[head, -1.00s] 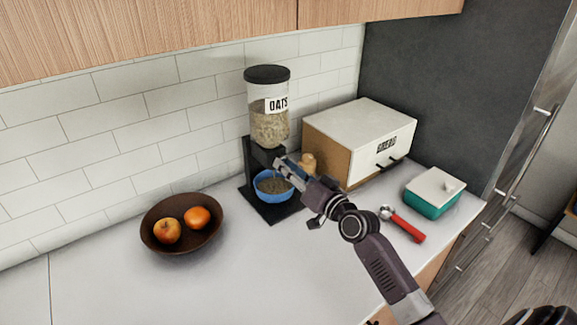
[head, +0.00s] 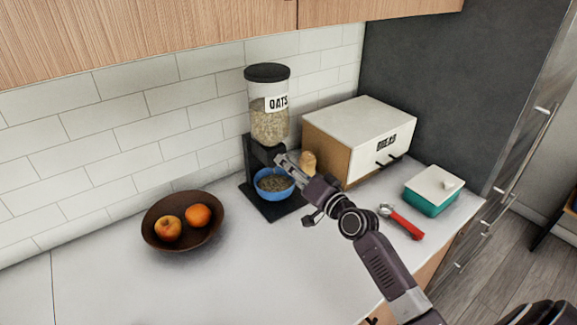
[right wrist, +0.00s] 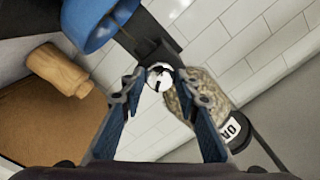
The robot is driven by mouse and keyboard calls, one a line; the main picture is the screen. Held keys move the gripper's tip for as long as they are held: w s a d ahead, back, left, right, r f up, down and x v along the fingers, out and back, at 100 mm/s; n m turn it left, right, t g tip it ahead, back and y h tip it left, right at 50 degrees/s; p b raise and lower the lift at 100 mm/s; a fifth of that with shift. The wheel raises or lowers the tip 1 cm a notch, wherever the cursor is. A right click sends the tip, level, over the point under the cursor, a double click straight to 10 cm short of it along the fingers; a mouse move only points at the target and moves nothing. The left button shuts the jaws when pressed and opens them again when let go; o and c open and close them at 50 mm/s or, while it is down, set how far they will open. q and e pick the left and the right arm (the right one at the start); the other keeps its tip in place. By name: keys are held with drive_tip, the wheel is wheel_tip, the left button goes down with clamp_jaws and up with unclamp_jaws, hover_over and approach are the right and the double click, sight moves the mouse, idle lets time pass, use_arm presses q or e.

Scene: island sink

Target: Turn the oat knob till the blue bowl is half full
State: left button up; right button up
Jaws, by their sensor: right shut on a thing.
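The oat dispenser (head: 268,110) is a clear hopper labelled OATS with a black lid and stand. It is partly filled with oats and also shows in the right wrist view (right wrist: 205,88). The blue bowl (head: 262,192) stands under it on the black base, with oats in the bottom; their exact depth is hard to judge. The bowl also shows at the top left of the right wrist view (right wrist: 88,22). My right gripper (head: 281,161) is shut on the pale round oat knob (right wrist: 160,78), which its fingers hide in the head view. My left gripper is not in view.
A brown bowl (head: 160,242) with fruit stands left of the dispenser. A bread box (head: 355,128) and a wooden object (head: 308,162) are behind the right gripper. A red-handled scoop (head: 406,224) and a teal butter dish (head: 432,200) lie right. The front counter is clear.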

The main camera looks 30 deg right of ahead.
drive_tip(key=o, duration=1.2)
drive_tip(key=shift+c, duration=0.2)
drive_tip(key=s+d, duration=0.1)
drive_tip(key=s, duration=1.1)
drive_tip(key=shift+d, duration=0.35)
